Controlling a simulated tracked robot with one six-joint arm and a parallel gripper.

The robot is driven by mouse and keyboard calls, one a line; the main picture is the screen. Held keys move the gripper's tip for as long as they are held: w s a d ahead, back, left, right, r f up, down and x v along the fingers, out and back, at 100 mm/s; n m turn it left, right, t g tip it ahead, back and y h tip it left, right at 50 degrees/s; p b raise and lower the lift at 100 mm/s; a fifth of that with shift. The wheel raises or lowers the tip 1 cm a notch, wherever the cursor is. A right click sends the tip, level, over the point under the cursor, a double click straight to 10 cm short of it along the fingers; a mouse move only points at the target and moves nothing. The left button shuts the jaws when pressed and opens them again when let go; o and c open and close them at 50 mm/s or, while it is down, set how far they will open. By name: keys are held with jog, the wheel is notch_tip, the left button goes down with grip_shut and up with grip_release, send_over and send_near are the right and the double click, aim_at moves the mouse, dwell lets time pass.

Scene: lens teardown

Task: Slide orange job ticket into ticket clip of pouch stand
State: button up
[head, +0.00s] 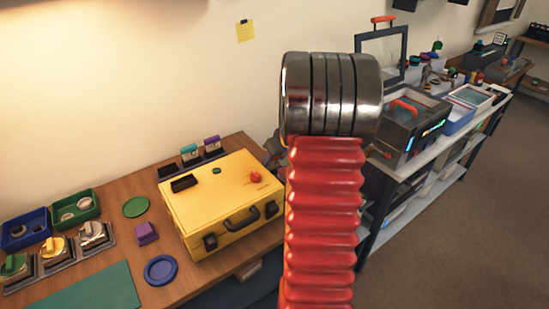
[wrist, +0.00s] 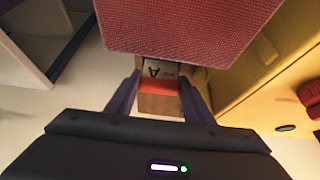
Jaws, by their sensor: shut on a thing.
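In the wrist view, my gripper (wrist: 160,84) is shut on a small piece with an orange face (wrist: 158,87), which appears to be the orange job ticket. A pale label with a dark "A" (wrist: 156,69) shows just beyond the orange, and a brown face lies on the near side. A large red, woven-textured surface (wrist: 190,28) fills the top, close to the fingertips; I cannot tell whether it belongs to the pouch stand. No ticket clip can be made out. In the head view, my red arm covers the middle, and gripper and ticket are hidden.
A yellow case (head: 225,205) stands on the wooden table (head: 110,190); its side also shows in the wrist view (wrist: 270,70). Small holders with teal (head: 190,152) and purple (head: 212,144) tops stand behind it. Trays, discs and a teal mat (head: 90,288) lie left. A shelf unit stands right.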

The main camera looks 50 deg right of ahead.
jog(key=shift+f, duration=0.25)
jog(key=o, duration=1.1)
jog(key=shift+o, duration=0.3)
jog(key=shift+o, duration=1.4)
jog(key=shift+r, duration=4.5)
